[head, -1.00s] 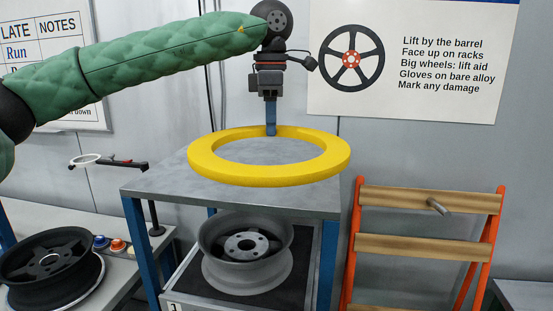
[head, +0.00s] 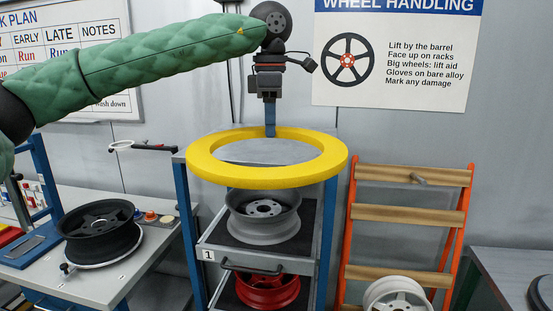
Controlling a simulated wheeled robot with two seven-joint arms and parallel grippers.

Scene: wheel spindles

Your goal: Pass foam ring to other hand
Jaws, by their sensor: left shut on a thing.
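The yellow foam ring (head: 206,169) hangs flat in front of me in the middle of the head view. My left gripper (head: 270,130) points down and is shut on the ring's far rim. The rest of the ring is free. The ring appears over the grey top of a blue-legged rack (head: 187,210), part of which shows through its hole. My right gripper is not in view.
The rack holds a grey wheel (head: 264,218) above a red wheel (head: 268,293). At left a bench (head: 120,275) carries a black wheel (head: 100,230). An orange ladder-like rack (head: 408,215) with a white wheel (head: 398,295) stands at right. Another table edge (head: 500,262) shows far right.

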